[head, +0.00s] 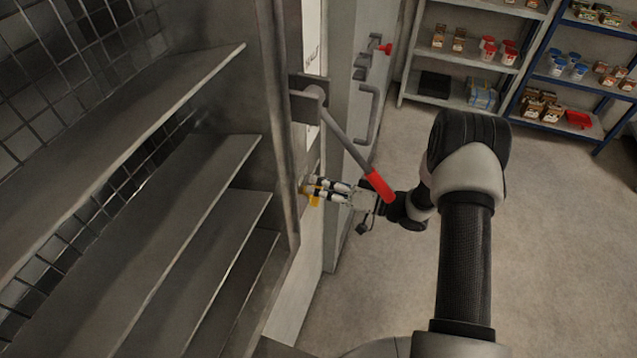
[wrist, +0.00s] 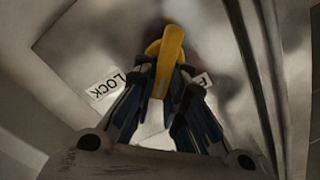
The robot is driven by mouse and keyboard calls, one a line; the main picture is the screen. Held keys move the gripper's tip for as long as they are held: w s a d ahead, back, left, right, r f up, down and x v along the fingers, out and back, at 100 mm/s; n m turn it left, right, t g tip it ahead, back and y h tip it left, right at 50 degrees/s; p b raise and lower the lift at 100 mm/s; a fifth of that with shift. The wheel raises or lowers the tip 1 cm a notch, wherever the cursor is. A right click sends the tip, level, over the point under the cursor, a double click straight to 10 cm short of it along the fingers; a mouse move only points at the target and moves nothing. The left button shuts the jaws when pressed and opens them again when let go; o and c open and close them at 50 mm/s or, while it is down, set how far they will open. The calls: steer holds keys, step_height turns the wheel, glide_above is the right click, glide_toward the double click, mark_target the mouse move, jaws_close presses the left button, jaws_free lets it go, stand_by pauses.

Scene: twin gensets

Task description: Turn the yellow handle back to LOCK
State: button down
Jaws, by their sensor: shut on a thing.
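The yellow handle (head: 313,197) is on the front of the metal cabinet, and most of it is hidden by my fingers in the head view. In the wrist view the yellow handle (wrist: 173,58) stands roughly along the picture's vertical, tilted a little. My gripper (head: 322,188) is shut on it, with one finger on each side, as the wrist view shows. A white LOCK label (wrist: 106,88) lies left of the handle. A second label (wrist: 203,81), mostly hidden by a finger, lies to its right.
A grey lever with a red grip (head: 380,186) sticks out just above my gripper. Another red-tipped lever (head: 384,48) and a bar handle (head: 373,113) are on the unit behind. Shelves with jars (head: 480,60) stand at the back. The floor (head: 400,290) is clear at right.

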steer(key=m, duration=0.3)
steer(key=m+p, duration=0.1)
steer(key=shift+w+d+f, duration=0.1)
steer(key=shift+w+f, duration=0.1)
steer(key=shift+f, duration=0.1)
steer(key=shift+w+f+m, duration=0.1)
steer(key=shift+f+m, duration=0.1)
steer(key=shift+m, duration=1)
steer(key=shift+f+m, duration=0.2)
steer(key=shift+m, duration=1)
steer(key=c, duration=1.6)
jaws_free()
steer(key=shift+d, duration=0.1)
steer(key=v, duration=1.2)
